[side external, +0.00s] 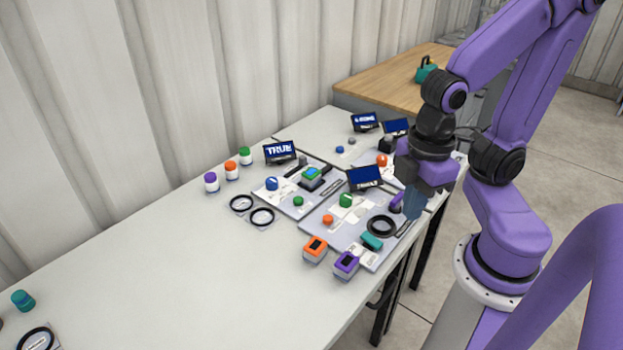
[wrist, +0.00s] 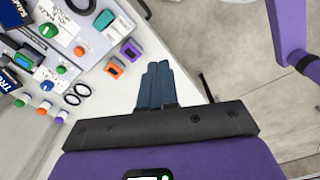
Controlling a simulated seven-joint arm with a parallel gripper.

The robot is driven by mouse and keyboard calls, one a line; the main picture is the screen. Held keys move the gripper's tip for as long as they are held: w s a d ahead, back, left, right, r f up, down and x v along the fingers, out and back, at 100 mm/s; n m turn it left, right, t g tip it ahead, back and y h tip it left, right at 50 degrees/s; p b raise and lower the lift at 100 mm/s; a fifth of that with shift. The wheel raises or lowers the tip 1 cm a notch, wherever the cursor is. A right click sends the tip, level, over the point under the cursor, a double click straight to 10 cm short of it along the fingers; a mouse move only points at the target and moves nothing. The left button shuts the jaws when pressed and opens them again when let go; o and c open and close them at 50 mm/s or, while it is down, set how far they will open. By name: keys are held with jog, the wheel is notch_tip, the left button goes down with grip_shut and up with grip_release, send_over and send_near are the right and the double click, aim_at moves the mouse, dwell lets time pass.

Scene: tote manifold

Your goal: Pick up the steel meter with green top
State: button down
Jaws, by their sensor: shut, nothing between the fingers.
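The steel meter with green top (side external: 311,174) appears to be the small grey box with a green top and a bluish face, standing on a dark base on the far grey board. In the wrist view, a green-topped item (wrist: 23,60) at the left edge looks like it, partly crowded by a dark screen. My gripper (side external: 411,206) is beyond the right edge of the near board, well to the right of the meter. In the wrist view, its blue fingers (wrist: 157,84) are together and empty, with the floor and table edge behind them.
An orange-topped meter (side external: 315,249) and a purple-topped meter (side external: 346,265) stand at the near board's front. Several lidded jars (side external: 231,170) stand behind. The table's left is mostly clear.

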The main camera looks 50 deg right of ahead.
jog(key=c, duration=0.5)
grip_release()
jog(key=w+a+f+n+h, duration=0.1)
jog(key=w+f+h, duration=0.2)
jog(key=w, duration=0.7)
jog(key=w+f+n+h, duration=0.2)
jog(key=w+f+h, duration=0.15)
jog(key=w, duration=0.65)
jog(key=w+a+f+n+h, duration=0.15)
jog(key=w+h, duration=0.25)
jog(key=w, duration=0.6)
jog(key=n+h, duration=0.1)
jog(key=h, duration=0.3)
send_near(308, 174)
jog(key=shift+y, duration=0.35)
jog(key=x, duration=1.1)
jog(key=shift+s+d+r, duration=0.1)
jog(key=shift+d+r, duration=0.1)
jog(key=shift+d, duration=0.1)
